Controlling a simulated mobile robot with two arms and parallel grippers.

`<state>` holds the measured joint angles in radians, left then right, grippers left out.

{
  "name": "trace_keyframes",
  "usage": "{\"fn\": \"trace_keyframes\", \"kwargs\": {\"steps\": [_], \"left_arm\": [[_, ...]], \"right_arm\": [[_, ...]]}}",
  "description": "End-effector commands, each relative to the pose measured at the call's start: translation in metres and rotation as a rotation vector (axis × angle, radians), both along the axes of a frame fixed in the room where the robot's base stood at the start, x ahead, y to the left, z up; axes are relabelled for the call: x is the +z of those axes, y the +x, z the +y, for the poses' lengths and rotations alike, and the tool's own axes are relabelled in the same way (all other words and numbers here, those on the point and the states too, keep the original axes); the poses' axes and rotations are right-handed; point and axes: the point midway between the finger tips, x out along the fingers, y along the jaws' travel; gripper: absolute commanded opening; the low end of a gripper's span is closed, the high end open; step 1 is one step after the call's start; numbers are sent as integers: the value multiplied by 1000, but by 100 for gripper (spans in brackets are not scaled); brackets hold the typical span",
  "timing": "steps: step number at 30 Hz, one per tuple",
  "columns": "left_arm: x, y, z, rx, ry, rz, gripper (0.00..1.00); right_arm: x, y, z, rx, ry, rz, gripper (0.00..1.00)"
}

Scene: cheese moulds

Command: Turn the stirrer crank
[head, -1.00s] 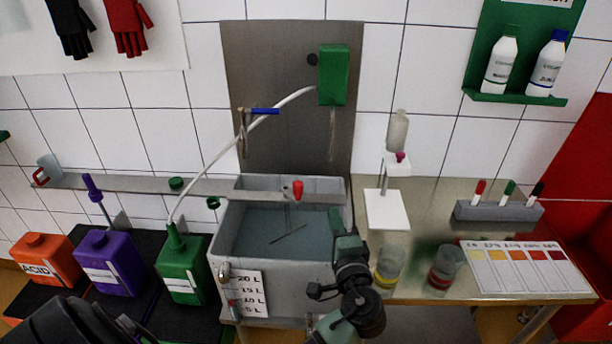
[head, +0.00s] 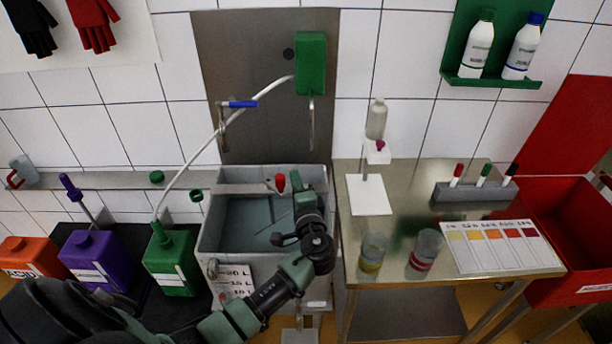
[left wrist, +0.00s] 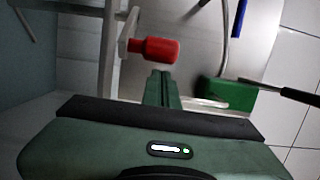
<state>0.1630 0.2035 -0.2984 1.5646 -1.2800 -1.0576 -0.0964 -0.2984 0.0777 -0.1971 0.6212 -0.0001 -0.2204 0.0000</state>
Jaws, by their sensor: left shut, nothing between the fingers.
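The stirrer crank has a red knob (head: 280,182) on a grey bar (head: 245,188) across the back of the grey tank (head: 208,236). A thin stirrer shows dimly inside the tank. My left gripper (head: 296,176) is shut and empty, over the tank's right side, its fingertips just right of the red knob. In the left wrist view the red knob (left wrist: 158,50) lies just beyond the shut fingertips (left wrist: 161,72), with a small gap seeming to part them. The knob joins a pale crank arm (left wrist: 125,48). My right gripper is not in view.
Orange, purple and green canisters (head: 172,262) stand left of the tank. A steel table (head: 400,190) at right holds two glasses, a white stand and a colour chart (head: 500,246). A white hose (head: 215,135) hangs from the green wall box (head: 311,64).

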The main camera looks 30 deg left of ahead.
Motion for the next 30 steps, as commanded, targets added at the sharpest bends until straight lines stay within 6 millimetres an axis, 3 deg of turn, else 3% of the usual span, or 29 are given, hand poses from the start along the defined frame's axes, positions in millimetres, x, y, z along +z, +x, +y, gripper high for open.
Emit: {"fn": "trace_keyframes", "kwargs": {"steps": [6,30], "left_arm": [[0,-10,5,0,0,0,0],[-1,-15,9,-74,1,0,0]], "right_arm": [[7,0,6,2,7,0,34],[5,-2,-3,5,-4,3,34]]}}
